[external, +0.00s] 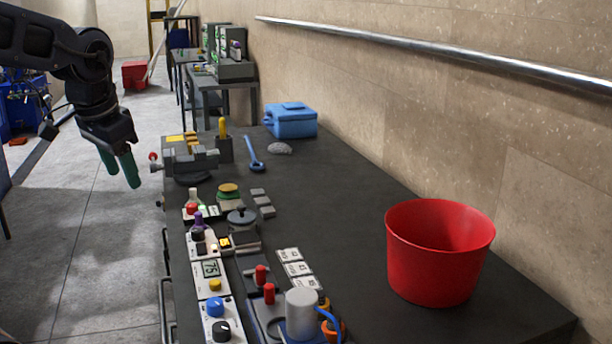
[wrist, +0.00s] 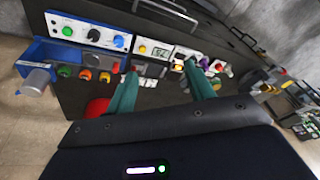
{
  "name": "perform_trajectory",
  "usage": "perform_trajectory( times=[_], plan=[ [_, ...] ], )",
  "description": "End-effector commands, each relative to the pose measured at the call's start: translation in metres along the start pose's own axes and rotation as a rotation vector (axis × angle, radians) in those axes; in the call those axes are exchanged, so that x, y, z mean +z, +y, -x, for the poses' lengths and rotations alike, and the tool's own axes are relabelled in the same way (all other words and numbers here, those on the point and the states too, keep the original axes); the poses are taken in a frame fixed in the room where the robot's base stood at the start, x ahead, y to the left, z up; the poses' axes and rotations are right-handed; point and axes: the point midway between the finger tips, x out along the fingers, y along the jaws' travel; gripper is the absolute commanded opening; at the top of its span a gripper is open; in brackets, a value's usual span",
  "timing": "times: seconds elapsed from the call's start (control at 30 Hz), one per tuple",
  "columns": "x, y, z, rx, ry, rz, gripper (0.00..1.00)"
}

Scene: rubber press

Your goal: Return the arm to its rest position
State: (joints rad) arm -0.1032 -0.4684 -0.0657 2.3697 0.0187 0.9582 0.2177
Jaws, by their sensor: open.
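My gripper (external: 122,169) is at the upper left of the external view, with its two green fingers pointing down. It hangs over the floor, just left of the workbench (external: 352,218), and touches nothing that I can see. In the wrist view my gripper (wrist: 163,82) shows its two green fingers spread apart with nothing between them. The bench's control panels lie beyond the fingertips. My dark arm (external: 65,50) reaches in from the upper left edge of the external view; its base is out of view.
A red bucket (external: 437,255) stands on the bench at right. A blue box (external: 291,121), a vise (external: 184,158) and a blue wrench (external: 254,154) are at the far end. Control panels (external: 212,279) line the left edge. The floor (external: 90,240) below my gripper is clear.

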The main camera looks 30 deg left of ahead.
Motion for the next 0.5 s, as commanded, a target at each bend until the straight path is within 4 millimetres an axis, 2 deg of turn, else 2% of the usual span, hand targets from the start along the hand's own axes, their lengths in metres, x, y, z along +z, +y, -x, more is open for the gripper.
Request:
perform_trajectory(
  times=[0.1, 0.3, 0.5],
  plan=[
    [0.027, 0.010, 0.009, 0.005, 0.038, 0.050, 0.53],
    [0.067, 0.022, 0.017, 0.024, 0.091, 0.133, 0.53],
    [0.090, 0.029, 0.018, 0.041, 0.121, 0.186, 0.53]
  ],
)
